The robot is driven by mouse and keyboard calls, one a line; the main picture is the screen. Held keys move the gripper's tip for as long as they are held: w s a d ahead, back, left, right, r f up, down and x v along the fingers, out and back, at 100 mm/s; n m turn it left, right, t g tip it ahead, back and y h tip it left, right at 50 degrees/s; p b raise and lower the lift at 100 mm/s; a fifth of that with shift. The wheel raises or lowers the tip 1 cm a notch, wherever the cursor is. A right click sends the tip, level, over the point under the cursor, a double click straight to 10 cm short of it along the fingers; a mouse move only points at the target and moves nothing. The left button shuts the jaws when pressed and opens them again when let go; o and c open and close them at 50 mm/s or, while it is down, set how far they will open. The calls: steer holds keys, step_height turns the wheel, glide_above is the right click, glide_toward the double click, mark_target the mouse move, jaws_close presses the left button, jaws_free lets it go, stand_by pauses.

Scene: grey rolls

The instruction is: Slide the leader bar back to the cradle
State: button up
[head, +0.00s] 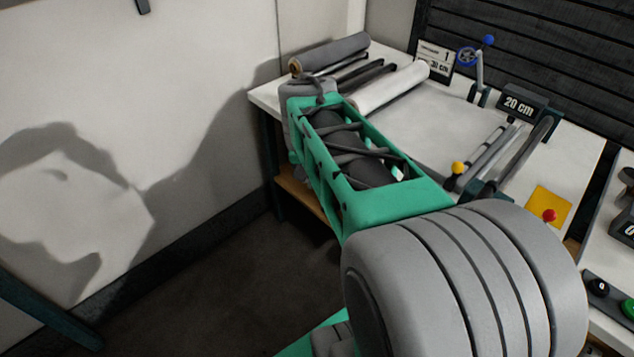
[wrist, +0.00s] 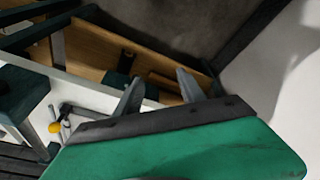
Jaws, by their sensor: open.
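A light grey bar (head: 487,155) lies across the table near the "20 cm" sign, beside a yellow knob (head: 458,168); I cannot tell whether it is the leader bar. At the table's left end, dark bars (head: 368,75) lie between a grey roll (head: 335,53) and a white roll (head: 392,89); I cannot make out which part is the cradle. In the wrist view my gripper (wrist: 160,90) is open, with nothing seen between its fingers. The table edge and a wooden shelf show behind them. My arm hides the fingers in the head view.
The white table (head: 425,130) has a clear surface between the white roll and the light grey bar. A blue-knobbed crank (head: 480,75) stands at the back. A red button on a yellow plate (head: 549,203) sits at the right. A wooden shelf (wrist: 125,55) lies below the tabletop.

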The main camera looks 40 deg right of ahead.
steer(key=shift+a+f+n, duration=0.2)
steer(key=shift+a+n, duration=0.2)
steer(key=shift+a, duration=0.7)
